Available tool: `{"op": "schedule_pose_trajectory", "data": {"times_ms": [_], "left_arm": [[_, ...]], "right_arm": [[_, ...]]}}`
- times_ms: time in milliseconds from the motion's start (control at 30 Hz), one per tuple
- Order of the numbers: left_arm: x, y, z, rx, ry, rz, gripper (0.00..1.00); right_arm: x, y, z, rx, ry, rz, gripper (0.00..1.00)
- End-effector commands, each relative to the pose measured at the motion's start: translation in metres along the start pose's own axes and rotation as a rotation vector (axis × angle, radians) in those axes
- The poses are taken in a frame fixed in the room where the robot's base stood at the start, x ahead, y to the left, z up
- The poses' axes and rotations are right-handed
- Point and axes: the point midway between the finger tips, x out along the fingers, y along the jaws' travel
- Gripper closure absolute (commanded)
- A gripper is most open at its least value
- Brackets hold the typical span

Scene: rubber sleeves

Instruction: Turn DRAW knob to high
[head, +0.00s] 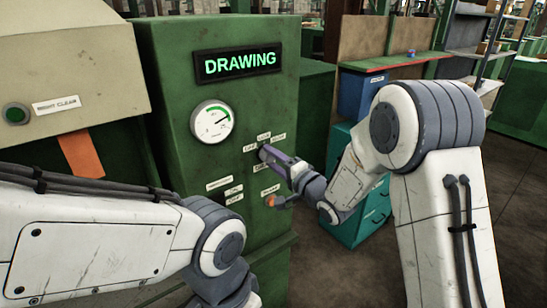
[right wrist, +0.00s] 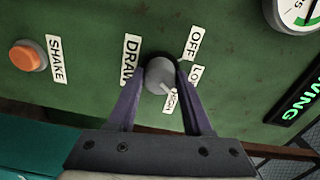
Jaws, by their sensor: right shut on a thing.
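The DRAW knob (right wrist: 158,77) is a round dark grey dial on the green machine panel. In the right wrist view, the OFF (right wrist: 195,42), LOW (right wrist: 196,75) and HIGH (right wrist: 172,101) labels sit around it, with the DRAW label (right wrist: 131,58) on its other side. A pale pointer mark on the knob faces the HIGH label. My right gripper (right wrist: 162,88) is shut on the knob, one purple finger on each side. In the head view, the right gripper (head: 265,154) reaches the panel from the right and hides the knob. My left gripper is out of view; only its arm shows at lower left.
An orange SHAKE button (right wrist: 28,56) is on the same panel. A lit DRAWING display (head: 240,62) and a round gauge (head: 212,122) are above the knob. A beige machine with a green button (head: 16,115) stands at left; teal drawers (head: 372,212) stand at right.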

Motion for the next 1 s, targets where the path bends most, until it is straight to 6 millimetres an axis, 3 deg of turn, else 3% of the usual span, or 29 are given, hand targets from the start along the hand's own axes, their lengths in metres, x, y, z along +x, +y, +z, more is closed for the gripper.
{"op": "schedule_pose_trajectory", "data": {"times_ms": [333, 900, 933, 1000], "left_arm": [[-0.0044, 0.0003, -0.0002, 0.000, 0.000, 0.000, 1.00], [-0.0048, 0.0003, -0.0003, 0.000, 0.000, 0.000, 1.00], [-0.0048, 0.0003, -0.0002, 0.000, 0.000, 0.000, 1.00], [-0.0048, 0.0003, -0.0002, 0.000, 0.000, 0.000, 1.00]], "right_arm": [[-0.0001, -0.0010, -0.0041, 0.147, 0.011, -0.003, 1.00], [-0.0001, -0.0008, -0.0041, 0.173, 0.011, -0.004, 1.00], [-0.0001, -0.0008, -0.0041, 0.173, 0.011, -0.004, 0.38], [0.0000, -0.0008, -0.0034, 0.173, 0.009, -0.003, 0.20]]}}
